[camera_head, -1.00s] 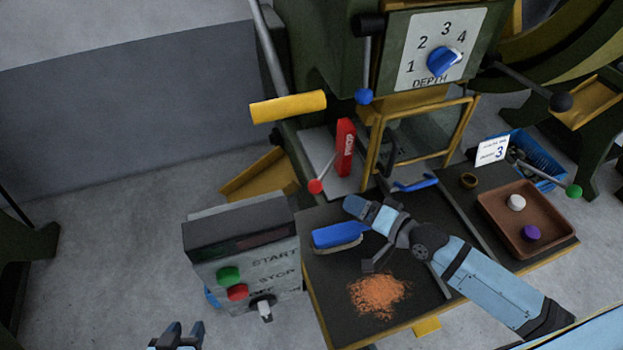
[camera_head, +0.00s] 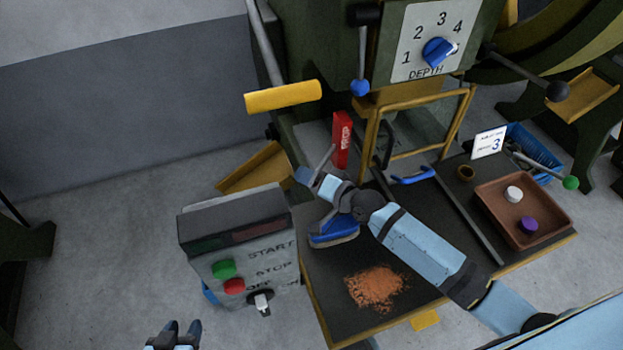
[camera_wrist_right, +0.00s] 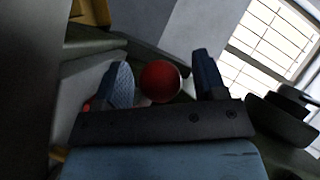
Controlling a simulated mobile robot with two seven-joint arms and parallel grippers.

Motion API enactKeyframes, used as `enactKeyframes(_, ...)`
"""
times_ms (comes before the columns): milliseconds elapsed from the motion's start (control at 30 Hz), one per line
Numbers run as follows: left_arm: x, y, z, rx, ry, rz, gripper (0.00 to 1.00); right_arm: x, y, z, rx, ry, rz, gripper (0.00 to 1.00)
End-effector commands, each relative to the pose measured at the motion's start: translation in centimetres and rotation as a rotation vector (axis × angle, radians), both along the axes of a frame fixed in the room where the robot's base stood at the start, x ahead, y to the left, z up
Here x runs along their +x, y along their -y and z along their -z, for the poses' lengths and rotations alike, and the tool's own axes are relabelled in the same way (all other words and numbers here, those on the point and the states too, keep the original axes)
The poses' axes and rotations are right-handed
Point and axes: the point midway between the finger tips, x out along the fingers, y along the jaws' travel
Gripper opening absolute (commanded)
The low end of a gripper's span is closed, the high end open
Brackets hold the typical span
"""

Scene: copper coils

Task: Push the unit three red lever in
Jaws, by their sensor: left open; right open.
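The red lever's ball (camera_wrist_right: 160,81) shows in the right wrist view between the two fingers of my right gripper (camera_wrist_right: 163,76), which is open around it with a gap at the right finger. In the head view the ball is hidden behind my right gripper (camera_head: 306,176), and only the thin grey lever rod (camera_head: 325,157) shows above it. I cannot tell whether a finger touches the ball. My left gripper (camera_head: 173,334) is open and empty at the bottom edge, far from the lever.
A red block (camera_head: 342,140) stands just right of the lever. A control box (camera_head: 235,215) with green and red buttons is below left. A blue brush (camera_head: 334,231) lies under my right arm, near copper shavings (camera_head: 375,288). A yellow bar (camera_head: 283,96) is above.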

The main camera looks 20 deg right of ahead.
Motion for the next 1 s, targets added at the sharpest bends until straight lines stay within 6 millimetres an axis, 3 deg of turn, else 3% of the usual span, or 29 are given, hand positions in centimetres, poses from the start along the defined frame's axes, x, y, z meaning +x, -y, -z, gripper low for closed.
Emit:
enactKeyframes(133, 0.0, 0.2, -0.1, -0.004, 0.001, -0.003, 0.43, 0.0, 0.0, 0.0, 0.0, 0.0, 0.0, 0.63)
enactKeyframes(400, 0.1, 0.2, -0.1, -0.006, 0.0, -0.004, 0.43, 0.0, 0.0, 0.0, -0.001, 0.001, 0.0, 0.01)
enactKeyframes(533, 0.0, 0.2, -0.1, -0.005, 0.001, -0.002, 0.43, 0.0, 0.4, 0.0, -0.003, 0.001, 0.0, 0.0)
enactKeyframes(800, 0.0, -0.2, 0.4, 0.009, 0.003, 0.006, 0.43, 0.1, 4.5, 0.2, -0.007, 0.002, 0.0, 0.0)
enactKeyframes(1000, 0.1, -0.1, 0.2, 0.007, 0.009, 0.007, 0.43, 0.2, 5.5, 0.0, -0.003, 0.001, 0.001, 0.0)
